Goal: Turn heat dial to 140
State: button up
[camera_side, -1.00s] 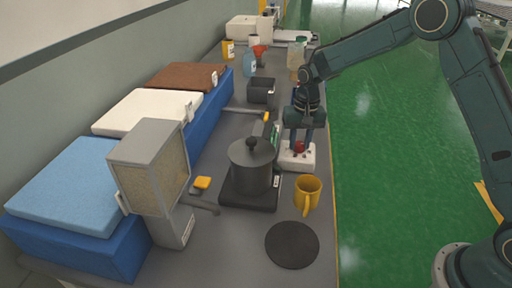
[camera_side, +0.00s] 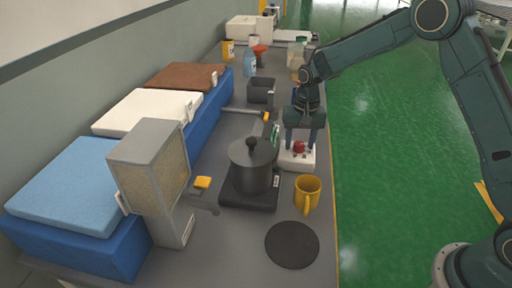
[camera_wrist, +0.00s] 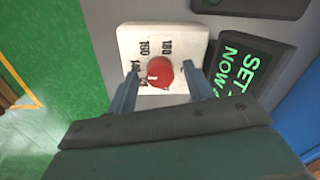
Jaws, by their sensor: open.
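A small white mark on the dial points left, toward the partly hidden numbers. My gripper (camera_wrist: 161,76) is open, with one finger on each side of the dial; whether they touch it I cannot tell. In the side view the dial (camera_side: 299,147) shows between the fingers of my gripper (camera_side: 301,152), on the white base. A display (camera_wrist: 245,62) with green "SET" and "NOW" text is beside the panel; its values are hidden.
A dark pot (camera_side: 252,165) on a black hotplate stands left of the dial. A yellow mug (camera_side: 307,192) and a black round mat (camera_side: 292,244) are in front. A grey box machine (camera_side: 150,165) stands at the left, by several coloured mattresses.

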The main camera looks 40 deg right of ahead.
aim_at(302, 143)
jog(key=shift+r, duration=0.1)
notch_tip(302, 143, up, 14)
jog(key=shift+s+d, duration=0.15)
jog(key=shift+d, duration=0.1)
dwell(0.5)
